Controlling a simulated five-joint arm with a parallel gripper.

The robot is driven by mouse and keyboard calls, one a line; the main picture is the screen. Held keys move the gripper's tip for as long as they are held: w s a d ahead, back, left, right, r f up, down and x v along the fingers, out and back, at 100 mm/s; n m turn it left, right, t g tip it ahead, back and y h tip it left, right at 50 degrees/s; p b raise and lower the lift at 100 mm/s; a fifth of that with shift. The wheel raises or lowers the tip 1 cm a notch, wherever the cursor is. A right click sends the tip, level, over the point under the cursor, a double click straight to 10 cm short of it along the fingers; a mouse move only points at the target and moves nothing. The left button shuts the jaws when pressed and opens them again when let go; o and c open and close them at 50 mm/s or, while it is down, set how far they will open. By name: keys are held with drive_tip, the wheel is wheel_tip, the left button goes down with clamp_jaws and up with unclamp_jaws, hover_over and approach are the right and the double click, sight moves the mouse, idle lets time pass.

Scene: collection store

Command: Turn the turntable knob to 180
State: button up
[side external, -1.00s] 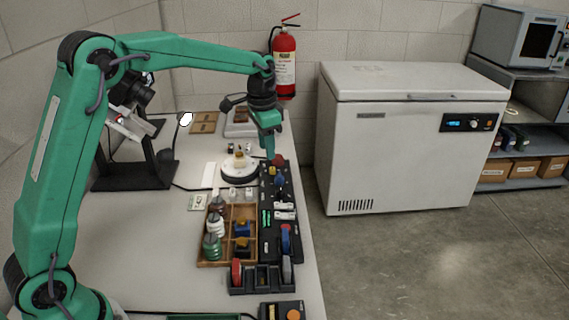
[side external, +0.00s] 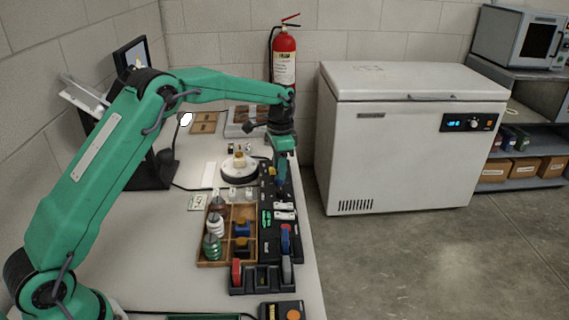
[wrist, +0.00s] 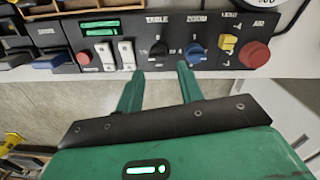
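The black turntable knob (wrist: 160,50), under the label TABLE, shows on the dark control panel (wrist: 120,30) in the wrist view. Its pointer angle is too small to read surely. My gripper (wrist: 158,76) is open and empty. Its two green fingers point at the panel, one to each side of the knob in the picture, with the tips appearing short of it. In the side external view my gripper (side external: 279,178) hangs over the panel's far part and hides the knob. The white turntable (side external: 239,168) stands left of it with a small tan object on top.
The blue zoom knob (wrist: 195,52) is close to the right fingertip. A yellow light switch (wrist: 228,42) and red air button (wrist: 254,54) lie farther right; two white switches (wrist: 115,53) lie left. A wooden tray (side external: 205,250) of spools stands beside the panel.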

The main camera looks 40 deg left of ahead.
sight(280, 186)
drive_tip(key=shift+s+d+f, duration=0.1)
drive_tip(key=shift+f, duration=1.65)
drive_tip(key=shift+d+f, duration=0.1)
drive_tip(key=shift+f, duration=1.65)
drive_tip(key=c, duration=0.7)
